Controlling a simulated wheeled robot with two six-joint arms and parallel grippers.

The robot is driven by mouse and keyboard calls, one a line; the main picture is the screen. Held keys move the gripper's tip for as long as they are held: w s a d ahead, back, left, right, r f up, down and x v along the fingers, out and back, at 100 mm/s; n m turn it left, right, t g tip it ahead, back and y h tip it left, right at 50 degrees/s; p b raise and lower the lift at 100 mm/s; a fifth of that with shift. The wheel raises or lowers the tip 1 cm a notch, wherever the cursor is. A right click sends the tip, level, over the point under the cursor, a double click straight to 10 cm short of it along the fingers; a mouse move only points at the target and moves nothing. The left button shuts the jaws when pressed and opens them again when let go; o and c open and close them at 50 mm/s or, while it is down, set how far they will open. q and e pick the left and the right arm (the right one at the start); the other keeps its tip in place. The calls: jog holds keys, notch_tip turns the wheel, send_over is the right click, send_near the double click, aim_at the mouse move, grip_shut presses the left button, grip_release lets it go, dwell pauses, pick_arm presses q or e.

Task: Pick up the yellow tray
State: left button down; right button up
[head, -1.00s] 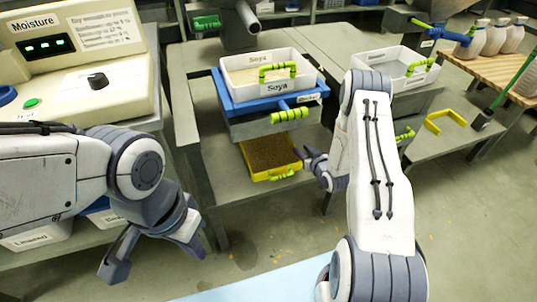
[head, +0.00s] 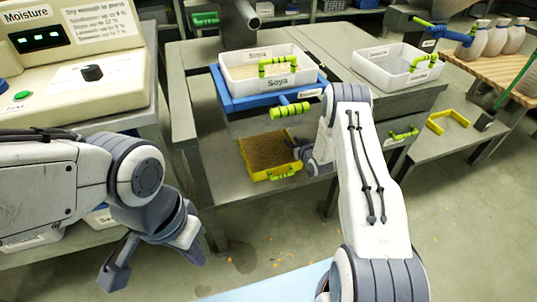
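The yellow tray (head: 246,152) sits on the lower shelf below the blue holder and is filled with brown material. Its green handle (head: 282,174) faces the front. My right gripper (head: 303,157) is at the tray's right side, partly hidden by my own arm. I cannot tell whether it touches the tray or how far its fingers are apart. My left gripper (head: 155,268) is open and empty at the lower left, well away from the tray.
A white Soya bin (head: 266,84) stands in the blue holder (head: 240,104) above the tray, with a green-handled lever (head: 290,109) sticking out. Another white bin (head: 395,84) is at the right. A moisture meter (head: 70,95) stands at the left. A yellow frame (head: 449,122) lies on the right bench.

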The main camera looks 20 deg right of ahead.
grip_shut()
dwell(1.2)
